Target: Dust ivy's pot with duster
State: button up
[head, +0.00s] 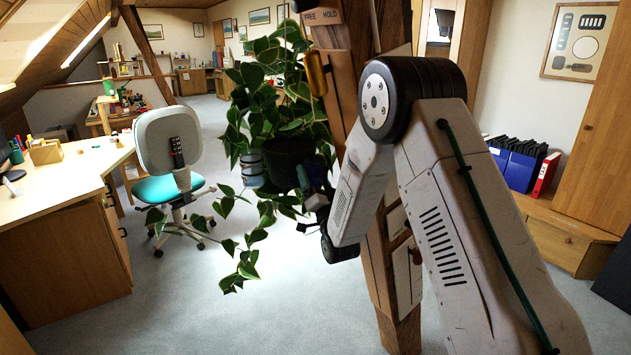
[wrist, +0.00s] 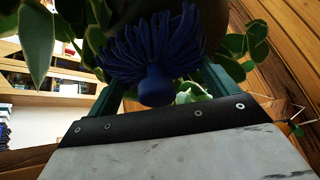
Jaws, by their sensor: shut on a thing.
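The ivy (head: 270,75) trails from a dark pot (head: 289,160) at the timber post, with vines hanging well below it. My gripper (head: 316,192) is just below and right of the pot in the head view, partly hidden by my arm. In the wrist view my gripper (wrist: 160,82) has its green fingers on either side of the duster's round blue handle end (wrist: 157,88). The duster (wrist: 150,45) has shaggy dark blue strands that spread toward the dark underside of the pot (wrist: 213,22). I cannot tell whether the strands touch the pot.
The timber post (head: 383,265) stands right behind my arm. A banded canister (head: 252,168) is just left of the pot, and an amber cylinder (head: 316,73) hangs above right. A desk (head: 70,180) and swivel chair (head: 167,150) stand left. Carpet in front is clear.

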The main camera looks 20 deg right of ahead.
jog(key=shift+w+a, duration=0.1)
jog(key=shift+w, duration=0.05)
jog(key=shift+s+r, duration=0.2)
jog(key=shift+r, duration=0.75)
jog(key=shift+s+r, duration=0.2)
jog(key=shift+r, duration=0.7)
jog(key=shift+f, duration=0.15)
jog(key=shift+w+f, duration=0.25)
jog(key=shift+f, duration=0.55)
jog(key=shift+w+f, duration=0.25)
jog(key=shift+f, duration=0.55)
jog(key=shift+c, duration=0.5)
